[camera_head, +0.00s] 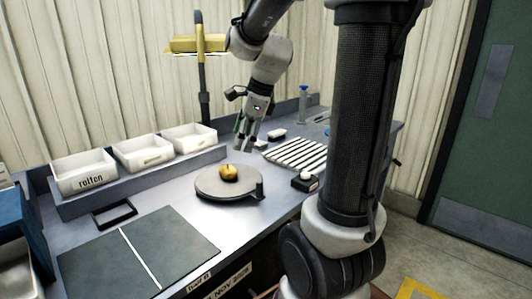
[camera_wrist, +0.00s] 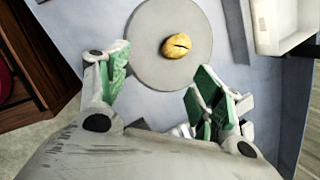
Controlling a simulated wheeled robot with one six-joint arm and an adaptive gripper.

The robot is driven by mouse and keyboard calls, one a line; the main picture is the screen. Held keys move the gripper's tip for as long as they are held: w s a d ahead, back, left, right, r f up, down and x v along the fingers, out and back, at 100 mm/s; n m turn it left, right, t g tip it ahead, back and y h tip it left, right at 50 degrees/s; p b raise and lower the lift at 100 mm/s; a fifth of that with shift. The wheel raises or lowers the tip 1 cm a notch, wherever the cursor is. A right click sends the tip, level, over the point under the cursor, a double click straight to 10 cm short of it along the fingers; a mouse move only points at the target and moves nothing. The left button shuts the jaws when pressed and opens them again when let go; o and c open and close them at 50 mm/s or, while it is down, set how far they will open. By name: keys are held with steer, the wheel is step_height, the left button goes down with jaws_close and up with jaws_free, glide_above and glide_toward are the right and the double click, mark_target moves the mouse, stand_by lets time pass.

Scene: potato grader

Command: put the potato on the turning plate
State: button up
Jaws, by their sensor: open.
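The potato (camera_head: 229,173) is small and yellow-brown and rests on the round grey turning plate (camera_head: 215,188), near the plate's middle. In the wrist view the potato (camera_wrist: 178,46) shows a dark mark and sits on the plate (camera_wrist: 150,76), beyond my fingertips. My gripper (camera_head: 245,141) hangs above the bench, behind and slightly right of the plate in the head view. In the wrist view its green-padded fingers (camera_wrist: 154,82) are spread apart with nothing between them. The gripper does not touch the potato.
Three white bins stand on a raised ledge at the left, one marked "rotten" (camera_head: 87,182). A dark mat (camera_head: 180,255) lies in front. A slatted white rack (camera_head: 296,154) and a small black box with a white top (camera_head: 305,184) are right of the plate. A yellow-headed post (camera_head: 203,88) stands behind.

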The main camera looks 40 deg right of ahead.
steer(key=s+a+r+n+h, duration=0.1)
steer(key=s+n+h, duration=0.1)
steer(key=s+n, duration=1.7)
steer(key=n, duration=0.4)
steer(key=shift+a+r+n+t, duration=0.2)
steer(key=shift+n+t, duration=0.1)
steer(key=shift+n, duration=0.1)
